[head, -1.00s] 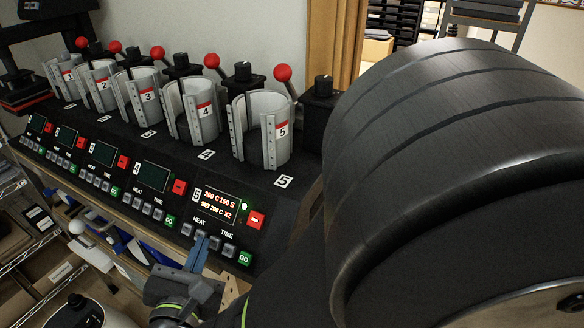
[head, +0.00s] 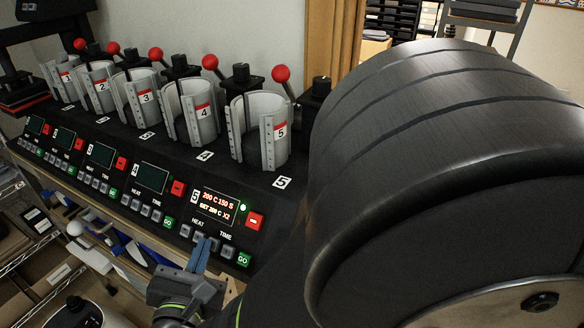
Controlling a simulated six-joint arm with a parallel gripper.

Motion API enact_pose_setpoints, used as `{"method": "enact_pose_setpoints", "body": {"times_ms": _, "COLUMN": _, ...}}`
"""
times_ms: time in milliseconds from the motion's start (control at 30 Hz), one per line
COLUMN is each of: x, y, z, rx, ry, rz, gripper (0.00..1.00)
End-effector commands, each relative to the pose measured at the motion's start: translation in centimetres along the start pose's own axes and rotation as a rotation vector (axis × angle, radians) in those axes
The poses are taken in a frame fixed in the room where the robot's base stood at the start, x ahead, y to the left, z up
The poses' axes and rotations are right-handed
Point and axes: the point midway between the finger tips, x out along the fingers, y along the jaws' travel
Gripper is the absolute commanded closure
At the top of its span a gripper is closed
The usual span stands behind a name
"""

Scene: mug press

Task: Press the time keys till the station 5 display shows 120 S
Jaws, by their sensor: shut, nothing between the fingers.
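The station 5 display (head: 215,204) is lit and reads 200 C 150 S on top, with a line that looks like SET 200 C X2 below. Under it are the HEAT label and keys (head: 186,231) on the left and the TIME label and keys (head: 228,252) on the right, beside the green GO key (head: 243,259). My gripper (head: 204,242) is shut and empty. Its blue-grey fingertips are in front of the middle of the key row, near the left TIME key. I cannot tell whether they touch a key.
The station 5 mug clamp (head: 262,135) stands behind its panel, with a red-knobbed lever. A red minus button (head: 255,221) is right of the display. Similar stations extend left with dark displays. My large black arm link blocks the right side.

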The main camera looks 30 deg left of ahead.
Motion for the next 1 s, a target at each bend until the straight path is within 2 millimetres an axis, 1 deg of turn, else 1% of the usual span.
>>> {"method": "enact_pose_setpoints", "body": {"times_ms": 1000, "x": 0.62, "y": -0.45, "z": -0.45, "rx": 0.000, "ry": 0.000, "rz": -0.001, "gripper": 1.00}}
